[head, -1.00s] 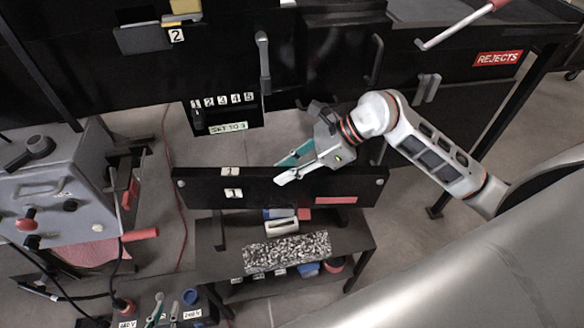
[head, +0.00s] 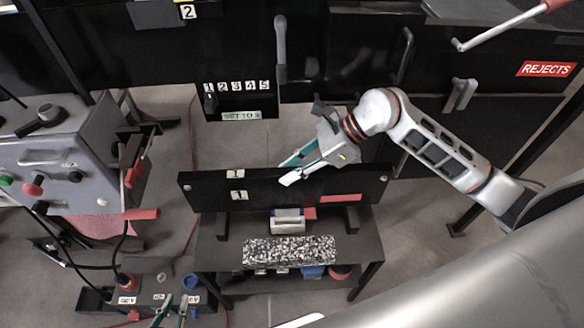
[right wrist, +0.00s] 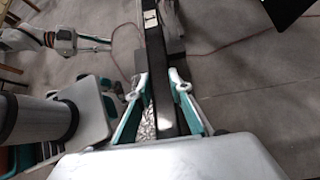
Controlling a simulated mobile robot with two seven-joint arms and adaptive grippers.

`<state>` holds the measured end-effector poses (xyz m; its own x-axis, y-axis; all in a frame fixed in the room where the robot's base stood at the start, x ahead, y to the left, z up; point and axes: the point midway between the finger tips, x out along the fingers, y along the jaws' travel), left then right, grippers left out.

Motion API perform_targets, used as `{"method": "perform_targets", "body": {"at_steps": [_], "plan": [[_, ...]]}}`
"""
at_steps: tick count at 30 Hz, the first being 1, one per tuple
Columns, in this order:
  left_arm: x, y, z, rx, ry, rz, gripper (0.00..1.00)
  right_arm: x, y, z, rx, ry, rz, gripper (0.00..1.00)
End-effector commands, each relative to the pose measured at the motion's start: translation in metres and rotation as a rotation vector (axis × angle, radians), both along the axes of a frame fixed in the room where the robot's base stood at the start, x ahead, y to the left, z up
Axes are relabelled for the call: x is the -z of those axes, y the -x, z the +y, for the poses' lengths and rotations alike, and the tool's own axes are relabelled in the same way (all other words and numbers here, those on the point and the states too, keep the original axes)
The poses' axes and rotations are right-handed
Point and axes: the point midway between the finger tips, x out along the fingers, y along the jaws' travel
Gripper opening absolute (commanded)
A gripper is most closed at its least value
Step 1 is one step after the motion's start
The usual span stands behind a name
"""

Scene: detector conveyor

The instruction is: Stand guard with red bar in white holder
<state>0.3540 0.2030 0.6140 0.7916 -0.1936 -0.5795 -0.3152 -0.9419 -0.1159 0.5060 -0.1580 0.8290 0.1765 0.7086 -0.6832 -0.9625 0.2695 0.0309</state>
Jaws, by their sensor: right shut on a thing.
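A long black panel (head: 290,190) with a red bar (head: 340,197) near its right end stands upright over the small black table (head: 362,245). My right gripper (head: 287,176) is shut on its top edge; in the right wrist view, the fingers (right wrist: 165,100) lie on both sides of a dark upright edge (right wrist: 158,60). A white slotted block (head: 287,224), possibly the white holder, sits on the table below the panel's middle. Whether the panel touches the table is unclear. My left gripper (head: 174,308) is at the lower left, fingers apart and apparently empty.
A speckled block (head: 290,250) lies on the table front. A low box (head: 130,300) with voltage labels is by my left gripper. Black cabinets with handles (head: 281,50) and a REJECTS sign (head: 546,69) are behind.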

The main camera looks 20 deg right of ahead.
Motion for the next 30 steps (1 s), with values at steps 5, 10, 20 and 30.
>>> {"method": "perform_targets", "body": {"at_steps": [5, 10, 20, 30], "plan": [[-0.001, -0.001, 0.0, 0.001, 0.0, -0.001, 0.18, -0.003, -0.001, 0.001, -0.001, -0.004, -0.005, 0.0], [-0.001, -0.001, 0.0, 0.001, -0.001, -0.002, 0.18, -0.004, -0.001, 0.001, -0.001, -0.004, -0.005, 0.0], [0.005, 0.001, 0.001, 0.001, -0.003, 0.002, 0.18, 0.005, -0.001, 0.0, -0.001, -0.003, -0.002, 0.0], [0.008, -0.002, 0.003, 0.003, -0.013, -0.002, 0.18, 0.015, -0.001, 0.001, -0.001, -0.004, -0.002, 0.0]]}}
